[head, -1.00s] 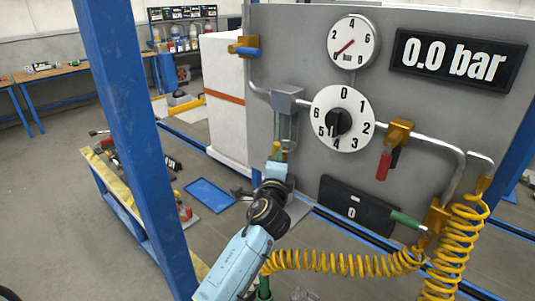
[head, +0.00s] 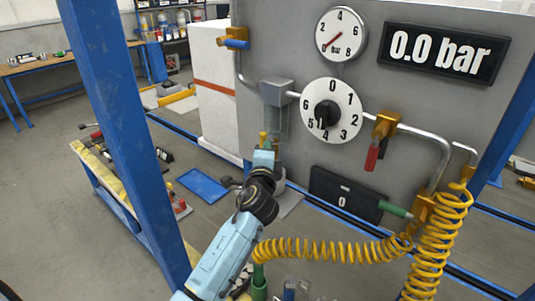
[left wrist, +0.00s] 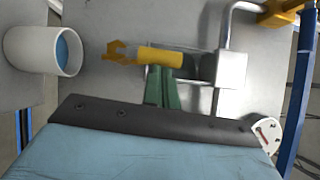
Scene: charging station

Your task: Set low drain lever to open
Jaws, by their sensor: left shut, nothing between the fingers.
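A small yellow lever (head: 263,138) shows below the grey filter block on the panel, just above my left gripper (head: 264,150). In the left wrist view the lever's yellow grip (left wrist: 160,57) lies sideways, with a brass forked piece (left wrist: 122,54) at its left end. My left gripper's green fingers (left wrist: 163,88) are shut and empty. Their tips are right at the yellow grip; I cannot tell whether they touch it. The lever's pivot is not clear. My right gripper is not in view.
The grey block (head: 277,91) sits on the pipe beside the numbered dial (head: 345,97). Red (head: 371,158) and blue (head: 237,44) handles are on other valves. A yellow coiled hose (head: 325,251) hangs low right. A white cup (left wrist: 30,50) is left in the wrist view.

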